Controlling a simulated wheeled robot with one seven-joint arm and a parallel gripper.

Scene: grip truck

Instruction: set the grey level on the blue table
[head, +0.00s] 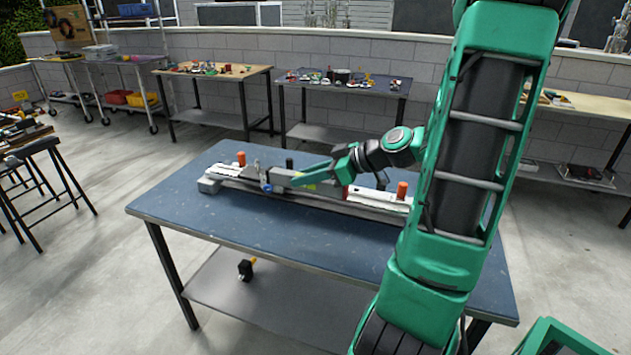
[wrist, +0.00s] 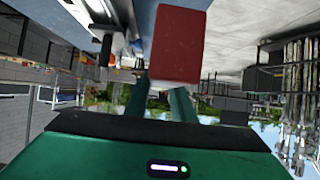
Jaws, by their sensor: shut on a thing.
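My gripper (head: 299,181) is low over the middle of the blue table (head: 300,233), its green fingers reaching left and down.
A long pale rail-like assembly (head: 377,196) lies across the blue table, with an orange knob (head: 241,158) at left and another (head: 402,190) at right. The table's front half is clear. Cluttered tables (head: 212,71) stand behind; stools (head: 45,160) stand at left.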

